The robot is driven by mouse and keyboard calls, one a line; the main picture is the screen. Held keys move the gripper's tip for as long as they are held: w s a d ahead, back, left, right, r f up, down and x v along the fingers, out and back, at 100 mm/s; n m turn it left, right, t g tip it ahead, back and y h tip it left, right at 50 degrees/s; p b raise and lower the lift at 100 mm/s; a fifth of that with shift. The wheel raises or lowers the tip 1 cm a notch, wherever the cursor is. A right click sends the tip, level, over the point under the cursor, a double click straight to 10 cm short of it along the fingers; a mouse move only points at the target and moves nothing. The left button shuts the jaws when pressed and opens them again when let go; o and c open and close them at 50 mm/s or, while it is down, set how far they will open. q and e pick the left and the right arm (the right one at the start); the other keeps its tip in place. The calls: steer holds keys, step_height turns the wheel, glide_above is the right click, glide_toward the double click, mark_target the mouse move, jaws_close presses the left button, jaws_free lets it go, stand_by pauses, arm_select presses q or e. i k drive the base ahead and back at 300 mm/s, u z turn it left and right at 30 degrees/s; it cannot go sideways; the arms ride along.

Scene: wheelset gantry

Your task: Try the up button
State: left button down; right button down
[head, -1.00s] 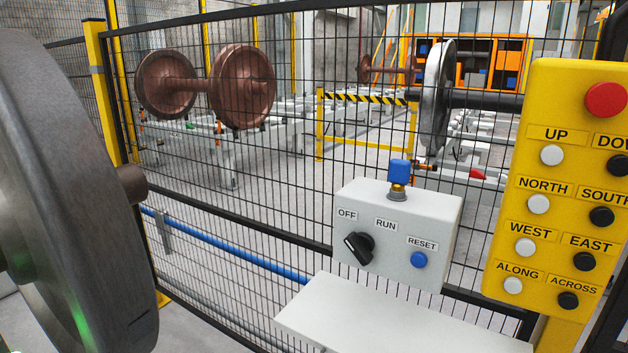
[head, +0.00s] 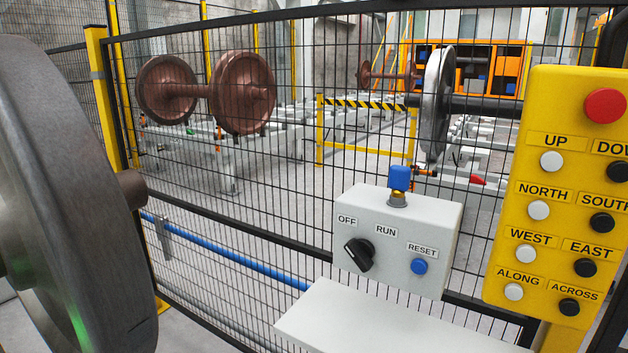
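The yellow pendant panel (head: 573,140) stands at the right edge of the head view, partly cut off. Its white UP button (head: 551,161) sits below the UP label (head: 556,141). A black button (head: 617,171) to its right sits under a label cut off after "DOW". A red round button (head: 605,105) is at the top. White and black buttons for NORTH, SOUTH, WEST, EAST, ALONG and ACROSS fill the rows below. Neither of my grippers is in view, and nothing visible touches the UP button.
A grey box (head: 440,240) with a black OFF/RUN knob (head: 359,255), a blue RESET button (head: 418,266) and a blue-topped fitting stands above a pale shelf (head: 400,325). A mesh fence (head: 270,180) runs behind. A large grey wheel (head: 75,190) fills the left; rusty wheelsets (head: 205,92) stand beyond.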

mark_target(551, 161)
steer(key=z, duration=0.35)
steer(key=k, duration=0.85)
steer(key=z, duration=0.6)
steer(key=k, duration=0.45)
steer(key=u, duration=0.75)
steer(key=i, duration=1.8)
steer(key=z, duration=0.9)
